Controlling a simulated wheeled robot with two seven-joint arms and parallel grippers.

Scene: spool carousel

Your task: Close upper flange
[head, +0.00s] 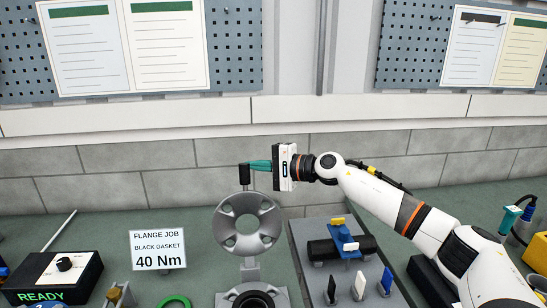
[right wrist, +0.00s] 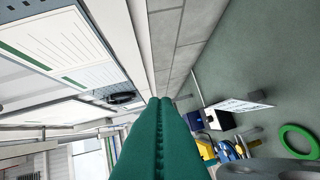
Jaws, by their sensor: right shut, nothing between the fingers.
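The upper flange (head: 221,229) is a grey disc with several round holes, standing raised and nearly upright in the head view. A dark upright post (head: 244,176) rises at its top edge. Below it is the lower flange on its grey base (head: 254,292), with a dark ring on it, partly cut off by the frame. My right gripper (head: 250,164) points left above the flange, its green fingers at the post's top; I cannot tell whether they touch. The fingers (right wrist: 160,105) are shut and empty in the right wrist view. My left gripper is not in view.
A sign (head: 158,250) reads black gasket, 40 Nm. A green ring (head: 174,301) lies at the front. A grey tray (head: 310,272) with a black cylinder and coloured tabs is to the right. A black READY box (head: 52,277) is at left. A wall stands behind.

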